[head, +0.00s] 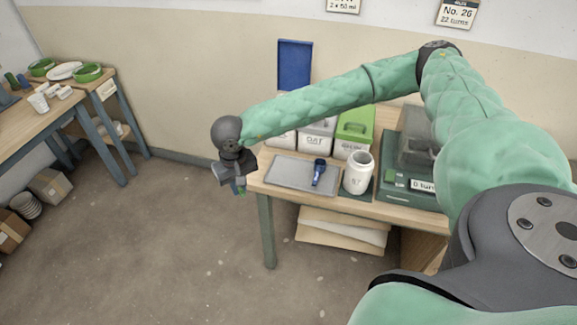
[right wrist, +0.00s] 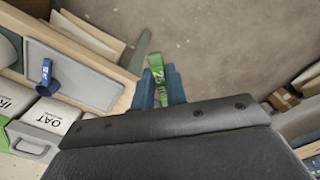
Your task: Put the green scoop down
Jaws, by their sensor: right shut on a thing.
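My right gripper (head: 238,186) is shut on the green scoop (right wrist: 157,72). In the right wrist view the scoop's green part, marked 25, shows between the blue fingers; the rest is hidden. In the head view only a little green shows below the dark gripper. The gripper is just past the table's left end, over the floor. A grey tray (head: 283,174) lies on the wooden table, right of the gripper, with a blue scoop (head: 319,172) on it. Both the tray (right wrist: 90,85) and the blue scoop (right wrist: 46,72) show in the right wrist view. My left gripper is not in view.
A white jar (head: 358,173) stands right of the tray, beside a dark green scale (head: 400,193). Bins, one labelled OAT (right wrist: 55,116) and one with a green lid (head: 354,124), stand behind. Another table (head: 70,97) is at far left. The tray's left part is bare.

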